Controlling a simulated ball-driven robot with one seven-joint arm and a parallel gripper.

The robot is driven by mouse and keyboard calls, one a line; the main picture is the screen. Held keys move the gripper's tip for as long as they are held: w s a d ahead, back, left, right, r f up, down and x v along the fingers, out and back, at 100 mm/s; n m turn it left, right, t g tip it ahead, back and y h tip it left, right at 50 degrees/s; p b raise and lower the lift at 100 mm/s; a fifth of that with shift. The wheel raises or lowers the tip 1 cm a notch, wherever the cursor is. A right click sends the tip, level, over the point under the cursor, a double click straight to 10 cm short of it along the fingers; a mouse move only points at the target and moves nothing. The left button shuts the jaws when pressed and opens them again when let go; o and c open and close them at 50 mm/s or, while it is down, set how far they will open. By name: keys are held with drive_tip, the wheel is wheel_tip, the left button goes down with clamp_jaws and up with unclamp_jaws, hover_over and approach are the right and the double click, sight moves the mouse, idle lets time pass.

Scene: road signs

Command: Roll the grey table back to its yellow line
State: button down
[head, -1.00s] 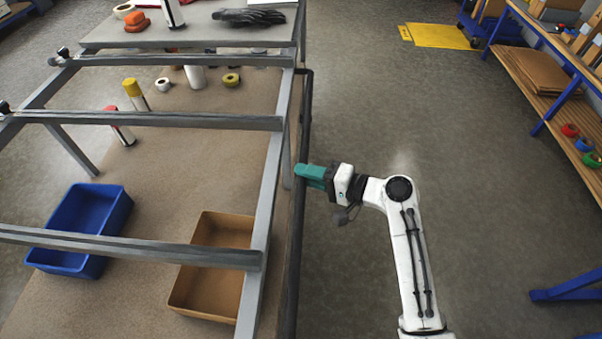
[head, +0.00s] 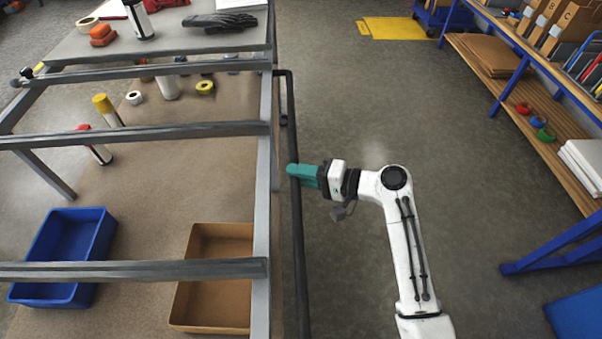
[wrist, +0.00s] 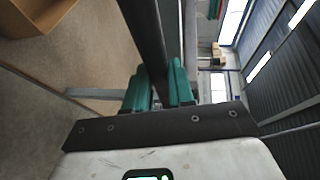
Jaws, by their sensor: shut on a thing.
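The grey table (head: 262,200) fills the left half of the head view, with grey metal rails, a brown board and a grey top at its far end. A dark bar (head: 293,120) runs along its right side. My gripper (head: 292,170) is shut on this bar, its green fingers on both sides of it in the wrist view (wrist: 160,85). A flat yellow patch (head: 404,28) lies on the floor beyond, at the top. I cannot tell whether it belongs to the yellow line.
The table carries a blue bin (head: 35,290), a brown box (head: 215,322), tape rolls, cans and black gloves (head: 220,20). A blue-framed shelf (head: 505,95) stands on the right, and a blue cart (head: 445,14) at the back. Grey floor between table and shelf is clear.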

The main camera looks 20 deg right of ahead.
drive_tip(key=shift+f, duration=0.35)
drive_tip(key=c, duration=1.1)
unclamp_jaws()
drive_tip(key=shift+w, duration=0.1)
drive_tip(key=shift+c, duration=0.2)
drive_tip(key=shift+o, duration=0.8)
drive_tip(key=shift+a+r, duration=0.1)
drive_tip(key=b+v, duration=0.1)
drive_tip(key=v, duration=0.9)
drive_tip(key=shift+s+d, duration=0.3)
